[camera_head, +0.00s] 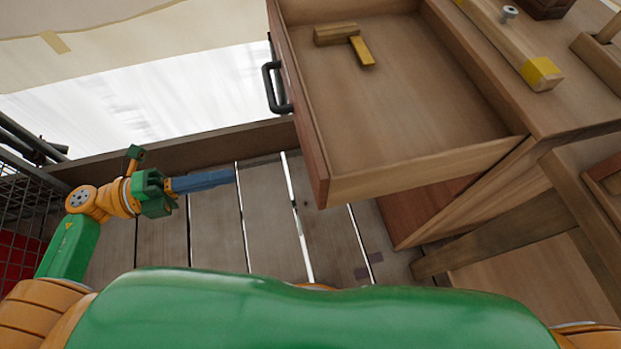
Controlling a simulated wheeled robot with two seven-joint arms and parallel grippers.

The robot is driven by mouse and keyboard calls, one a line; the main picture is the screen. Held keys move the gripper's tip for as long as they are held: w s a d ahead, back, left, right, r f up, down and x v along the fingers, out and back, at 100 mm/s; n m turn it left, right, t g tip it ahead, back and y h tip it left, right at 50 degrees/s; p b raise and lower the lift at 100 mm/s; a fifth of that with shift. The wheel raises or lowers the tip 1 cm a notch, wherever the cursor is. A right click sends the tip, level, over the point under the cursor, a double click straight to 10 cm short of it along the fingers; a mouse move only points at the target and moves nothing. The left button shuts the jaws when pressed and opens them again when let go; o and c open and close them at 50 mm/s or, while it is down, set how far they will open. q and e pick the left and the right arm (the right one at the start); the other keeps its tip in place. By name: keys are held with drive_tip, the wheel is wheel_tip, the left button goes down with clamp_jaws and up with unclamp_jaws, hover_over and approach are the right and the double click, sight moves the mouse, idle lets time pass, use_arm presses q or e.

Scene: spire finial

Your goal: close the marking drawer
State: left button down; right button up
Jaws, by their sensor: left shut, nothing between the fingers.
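The marking drawer (420,120) is pulled far out of its wooden cabinet, with its reddish front panel (307,120) facing left. A dark bar handle (273,87) is fixed to that front. Inside the drawer lie a small wooden block (336,34) and a yellowish piece (361,51) against it. My left gripper (232,176) is at the left, below and left of the drawer front, apart from it. Its blue fingers are together, pointing right, with nothing held. My right gripper is not in view.
On the cabinet top lie a long wooden piece with a yellow end (540,73) and a metal knob (509,13). A wooden beam (180,150) runs along the plank floor's far edge. A wire cage (25,200) stands at the left. Plank floor (215,230) lies clear around the gripper.

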sight(316, 156)
use_arm(q)
drive_tip(key=p+x, duration=0.2)
drive_tip(key=x, duration=1.1)
drive_tip(key=shift+w+d+r+p, duration=0.15)
drive_tip(key=shift+d+p, duration=0.05)
drive_tip(key=shift+p, duration=0.15)
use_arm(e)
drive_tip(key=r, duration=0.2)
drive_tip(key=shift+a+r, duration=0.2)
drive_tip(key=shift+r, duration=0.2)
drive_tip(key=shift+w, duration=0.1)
